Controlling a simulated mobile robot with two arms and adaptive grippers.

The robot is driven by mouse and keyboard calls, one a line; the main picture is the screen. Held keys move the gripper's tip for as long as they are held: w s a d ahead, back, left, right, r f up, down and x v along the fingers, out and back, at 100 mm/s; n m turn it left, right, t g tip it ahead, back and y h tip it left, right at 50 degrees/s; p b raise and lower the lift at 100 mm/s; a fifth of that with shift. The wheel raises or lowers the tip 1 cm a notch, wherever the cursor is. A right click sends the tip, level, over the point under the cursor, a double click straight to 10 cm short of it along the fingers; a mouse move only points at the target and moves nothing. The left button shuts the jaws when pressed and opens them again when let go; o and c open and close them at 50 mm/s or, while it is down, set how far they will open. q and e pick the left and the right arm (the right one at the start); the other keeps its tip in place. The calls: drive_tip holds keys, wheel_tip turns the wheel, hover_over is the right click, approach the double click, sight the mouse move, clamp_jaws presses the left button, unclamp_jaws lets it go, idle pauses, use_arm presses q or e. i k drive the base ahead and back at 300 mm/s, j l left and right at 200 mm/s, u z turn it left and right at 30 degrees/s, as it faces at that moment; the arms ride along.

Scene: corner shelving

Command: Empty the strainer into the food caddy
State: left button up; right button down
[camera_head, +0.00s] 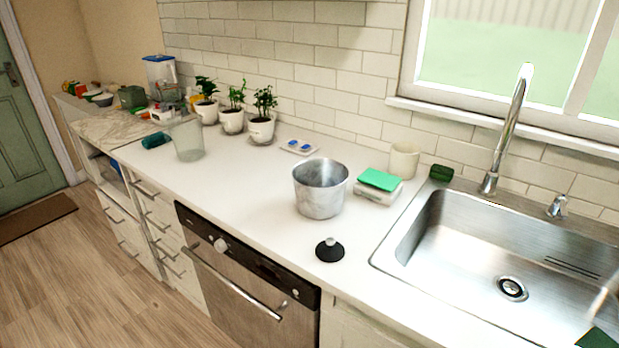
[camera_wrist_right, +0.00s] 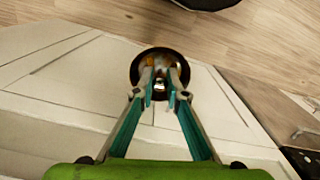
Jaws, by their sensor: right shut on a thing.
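In the wrist view my right gripper (camera_wrist_right: 162,82) is shut on a small round strainer (camera_wrist_right: 137,72) with a dark rim. Some pale and orange bits show inside it, but the fingers hide part of it. It is held in the air in front of white cabinet fronts. In the head view an open metal bucket, which looks like the food caddy (camera_head: 320,196), stands upright on the counter left of the sink. Its bottom inside is hidden.
A black disc with a knob (camera_head: 330,250) lies before the bucket. A green sponge (camera_head: 380,180) on a white box, a cream cup (camera_head: 404,160) and the sink (camera_head: 450,255) are to the right. A clear container (camera_head: 187,140) stands left. The counter between is free.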

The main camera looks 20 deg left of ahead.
sight(320, 184)
drive_tip(key=i+j+z, duration=0.15)
drive_tip(key=j, duration=0.5)
drive_tip(key=i+j+z, duration=0.1)
drive_tip(key=j, duration=0.55)
drive_tip(key=j+z, duration=0.15)
drive_tip(key=j, duration=0.5)
drive_tip(key=i, duration=0.05)
